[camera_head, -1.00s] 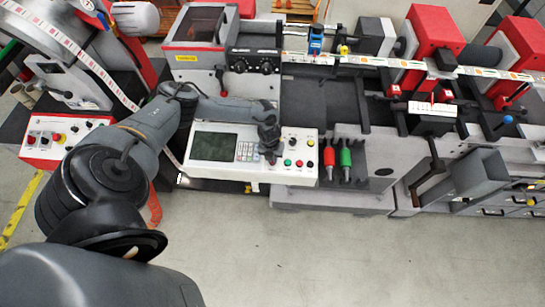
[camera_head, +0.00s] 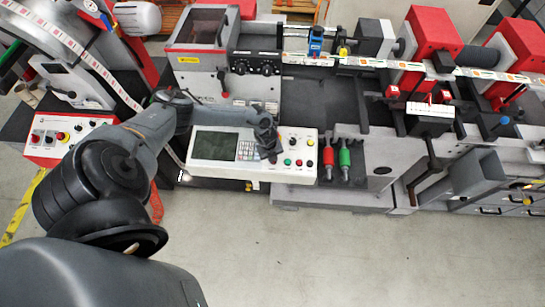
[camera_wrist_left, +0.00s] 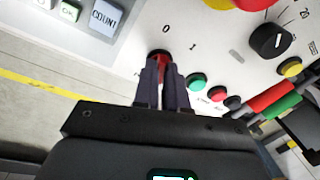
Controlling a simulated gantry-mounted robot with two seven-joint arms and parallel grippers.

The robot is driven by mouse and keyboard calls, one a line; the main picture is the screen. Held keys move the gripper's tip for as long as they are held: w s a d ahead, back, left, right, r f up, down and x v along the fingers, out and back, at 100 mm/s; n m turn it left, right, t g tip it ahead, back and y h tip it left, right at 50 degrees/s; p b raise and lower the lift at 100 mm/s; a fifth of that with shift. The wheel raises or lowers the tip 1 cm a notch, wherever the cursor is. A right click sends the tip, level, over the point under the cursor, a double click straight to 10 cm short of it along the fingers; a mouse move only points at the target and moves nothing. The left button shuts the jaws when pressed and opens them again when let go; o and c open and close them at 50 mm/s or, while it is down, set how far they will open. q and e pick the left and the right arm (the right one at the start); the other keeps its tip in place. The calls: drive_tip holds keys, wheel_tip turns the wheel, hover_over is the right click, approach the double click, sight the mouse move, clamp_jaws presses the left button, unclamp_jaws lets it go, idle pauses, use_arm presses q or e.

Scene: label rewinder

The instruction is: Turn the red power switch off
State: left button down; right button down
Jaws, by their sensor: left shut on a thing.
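The red power switch (camera_wrist_left: 159,54) shows in the left wrist view between my fingertips, just below the printed 0 and to the left of the 1. Only its top shows; the fingers cover the rest, so I cannot tell exactly which mark it points to. My left gripper (camera_wrist_left: 161,66) is shut on it. In the head view my left gripper (camera_head: 271,158) is at the white control panel (camera_head: 300,174), between the keypad (camera_head: 246,151) and the coloured buttons, and hides the switch. My right gripper is in neither view.
A green button (camera_wrist_left: 196,81) and a black selector knob (camera_wrist_left: 269,39) lie close right of the fingers. Red (camera_head: 328,157) and green (camera_head: 345,158) handled tools stand right of the panel. The floor (camera_head: 330,255) in front is clear.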

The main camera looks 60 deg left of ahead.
use_arm(q)
drive_tip(key=c, duration=1.2)
unclamp_jaws()
drive_tip(key=shift+o, duration=0.2)
drive_tip(key=shift+r, duration=0.1)
wheel_tip(320, 180, up, 11)
drive_tip(key=s, duration=0.1)
drive_tip(key=shift+s+f+b, duration=0.15)
drive_tip(key=shift+f+b, duration=0.05)
drive_tip(key=shift+b, duration=0.15)
drive_tip(key=shift+a, duration=0.1)
